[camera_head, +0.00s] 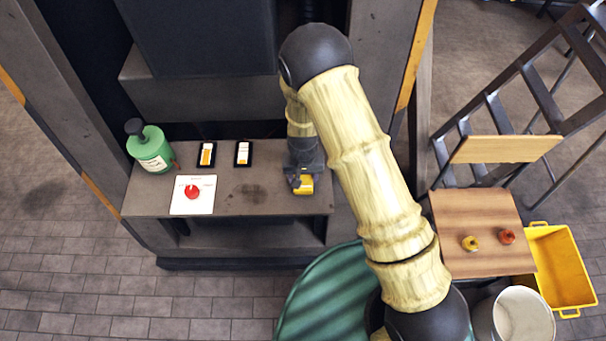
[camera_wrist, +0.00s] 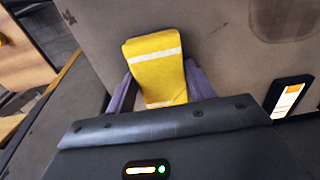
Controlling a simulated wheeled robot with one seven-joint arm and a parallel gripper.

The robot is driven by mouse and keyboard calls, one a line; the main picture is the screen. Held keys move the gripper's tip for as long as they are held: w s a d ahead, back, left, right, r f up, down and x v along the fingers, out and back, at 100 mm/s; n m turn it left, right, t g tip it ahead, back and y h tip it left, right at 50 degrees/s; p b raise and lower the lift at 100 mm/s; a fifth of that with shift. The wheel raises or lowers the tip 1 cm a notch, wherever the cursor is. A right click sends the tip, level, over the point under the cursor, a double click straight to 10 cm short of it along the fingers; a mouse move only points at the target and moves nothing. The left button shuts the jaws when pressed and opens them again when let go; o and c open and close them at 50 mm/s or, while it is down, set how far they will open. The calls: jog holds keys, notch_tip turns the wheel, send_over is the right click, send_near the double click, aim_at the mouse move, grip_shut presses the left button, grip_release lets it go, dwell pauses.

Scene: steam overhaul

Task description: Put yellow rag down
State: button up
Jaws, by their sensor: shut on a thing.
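The yellow rag (camera_wrist: 156,66) with white stripes is between the two purple fingers of my gripper (camera_wrist: 159,88) in the wrist view, at the surface of the grey bench or just above it. I cannot tell whether it touches the bench. In the head view the yellow rag (camera_head: 304,185) shows under my gripper (camera_head: 303,180), near the right end of the grey bench (camera_head: 262,205). My gripper is shut on the rag and points down.
On the bench stand a green bottle (camera_head: 151,148), two small black-framed cards (camera_head: 207,154) and a white plate with a red knob (camera_head: 193,192). The bench between the plate and the rag is clear except for a dark stain. A wooden chair (camera_head: 470,215) holding two small objects, a yellow crate (camera_head: 562,270) and a white bucket (camera_head: 520,318) stand at right.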

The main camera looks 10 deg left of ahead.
aim_at(303, 177)
jog(key=shift+f, duration=0.15)
jog(key=o, duration=1)
jog(key=shift+o, duration=0.2)
notch_tip(303, 177, up, 12)
jog(key=b, duration=0.2)
dwell(0.5)
